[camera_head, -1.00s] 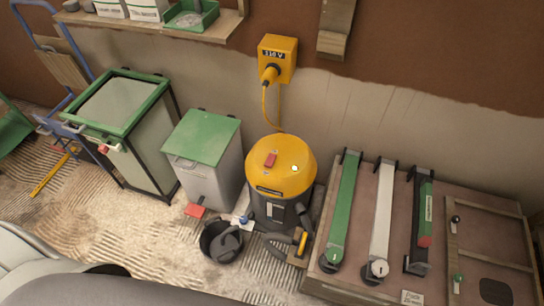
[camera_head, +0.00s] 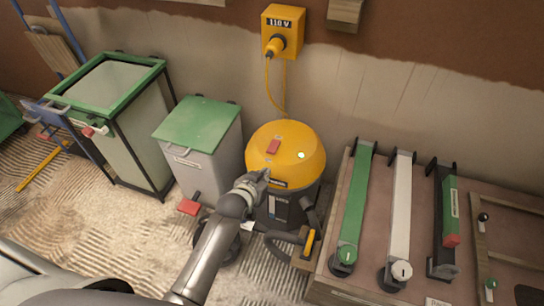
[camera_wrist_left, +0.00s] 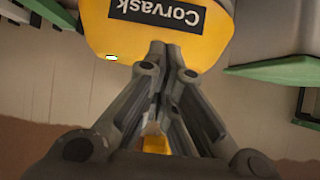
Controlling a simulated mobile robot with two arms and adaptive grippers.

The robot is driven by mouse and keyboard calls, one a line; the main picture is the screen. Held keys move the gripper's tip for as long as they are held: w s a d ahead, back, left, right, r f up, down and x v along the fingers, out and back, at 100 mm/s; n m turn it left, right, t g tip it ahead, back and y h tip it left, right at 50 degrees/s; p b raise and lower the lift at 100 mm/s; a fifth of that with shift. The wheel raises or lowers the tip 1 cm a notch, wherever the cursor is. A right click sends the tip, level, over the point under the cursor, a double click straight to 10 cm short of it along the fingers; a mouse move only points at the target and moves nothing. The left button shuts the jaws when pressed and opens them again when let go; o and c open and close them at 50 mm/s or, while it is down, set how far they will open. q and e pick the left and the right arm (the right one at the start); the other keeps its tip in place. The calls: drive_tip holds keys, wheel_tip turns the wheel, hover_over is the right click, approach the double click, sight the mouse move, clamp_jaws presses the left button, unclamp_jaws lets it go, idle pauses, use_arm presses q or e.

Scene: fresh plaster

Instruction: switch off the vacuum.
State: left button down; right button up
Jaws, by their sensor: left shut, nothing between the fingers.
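The vacuum (camera_head: 312,172) has a yellow lid, a dark body and a hose, and stands against the wall. A red switch (camera_head: 273,146) sits on top of its lid, and a small pale light (camera_head: 301,155) glows beside it. In the left wrist view the yellow lid (camera_wrist_left: 207,50) with its upside-down Corvask label is close ahead; the red switch is not visible there. My left gripper (camera_head: 262,177) is shut and empty at the front left edge of the lid, below the switch; its fingertips also show in the wrist view (camera_wrist_left: 170,48). I cannot tell whether they touch the lid. My right gripper is out of view.
A yellow 110 V socket box (camera_head: 283,30) on the wall feeds a cable down behind the vacuum. A grey bin with a green lid (camera_head: 197,125) stands left. A low bench (camera_head: 380,180) with several long tools stands right. My arm partly hides a dark bucket.

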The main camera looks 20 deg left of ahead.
use_arm(q)
drive_tip(key=w+a+r+t+b, duration=0.1)
drive_tip(key=w+r+t+b, duration=0.1)
drive_tip(key=r, duration=0.7)
drive_tip(key=shift+w+a+r, duration=0.2)
drive_tip(key=shift+w+r, duration=0.2)
drive_tip(key=shift+w, duration=0.15)
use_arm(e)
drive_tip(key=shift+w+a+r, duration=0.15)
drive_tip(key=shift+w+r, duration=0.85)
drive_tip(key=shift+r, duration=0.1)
use_arm(q)
drive_tip(key=shift+f, duration=0.1)
drive_tip(key=b, duration=0.3)
hover_over(272, 152)
drive_tip(key=f, duration=0.3)
drive_tip(key=shift+w+f, duration=0.4)
drive_tip(key=f, duration=0.1)
drive_tip(key=f+b, duration=0.1)
drive_tip(key=shift+s+f, duration=0.2)
drive_tip(key=shift+f, duration=0.1)
drive_tip(key=shift+s+f, duration=0.15)
drive_tip(key=shift+f, duration=0.5)
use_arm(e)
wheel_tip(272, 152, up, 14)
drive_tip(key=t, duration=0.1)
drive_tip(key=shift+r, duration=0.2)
